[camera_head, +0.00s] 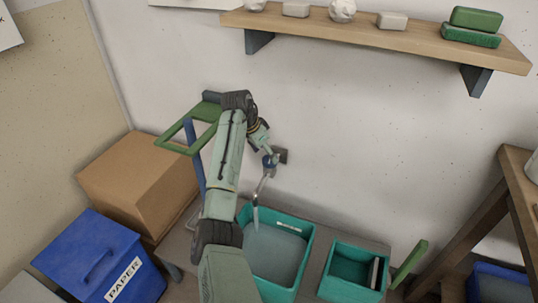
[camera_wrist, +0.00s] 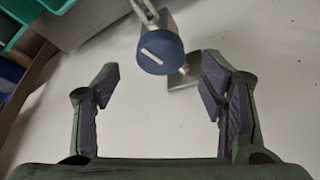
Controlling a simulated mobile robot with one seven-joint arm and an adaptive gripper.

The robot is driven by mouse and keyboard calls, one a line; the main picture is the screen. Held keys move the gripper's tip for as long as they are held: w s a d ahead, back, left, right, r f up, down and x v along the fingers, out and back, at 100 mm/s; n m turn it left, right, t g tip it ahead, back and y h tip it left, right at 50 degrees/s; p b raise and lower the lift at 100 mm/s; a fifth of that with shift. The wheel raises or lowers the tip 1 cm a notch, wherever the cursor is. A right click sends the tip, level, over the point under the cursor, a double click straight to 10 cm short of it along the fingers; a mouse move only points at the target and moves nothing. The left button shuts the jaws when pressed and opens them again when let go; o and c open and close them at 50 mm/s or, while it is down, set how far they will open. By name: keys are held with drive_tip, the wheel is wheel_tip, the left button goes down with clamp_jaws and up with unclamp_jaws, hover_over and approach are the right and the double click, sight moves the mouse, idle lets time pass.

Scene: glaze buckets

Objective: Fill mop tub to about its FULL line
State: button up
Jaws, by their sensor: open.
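A tap with a round blue knob (camera_head: 268,161) is fixed to the wall at mid-picture in the head view. In the wrist view the knob (camera_wrist: 158,53) has a white bar mark and lies between and beyond my fingertips. My gripper (camera_wrist: 159,72) is open and empty, close to the knob. The metal spout (camera_head: 262,186) curves down over a large teal tub (camera_head: 306,246), and a pale streak that looks like water runs below it. Grey water (camera_head: 272,254) stands in this tub. A pale label (camera_head: 289,228) inside its back wall is too small to read. My arm hides the tub's left side.
A smaller teal bin (camera_head: 340,290) stands right of the tub. A cardboard box (camera_head: 140,185) and a blue PAPER bin (camera_head: 95,255) stand at left. A wooden shelf (camera_head: 370,35) runs along the wall above. A wooden stand (camera_head: 508,210) is at far right.

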sight(269, 159)
drive_tip(key=shift+x, duration=1.85)
drive_tip(key=shift+w, duration=0.1)
drive_tip(key=shift+c, duration=0.5)
drive_tip(key=c, duration=1)
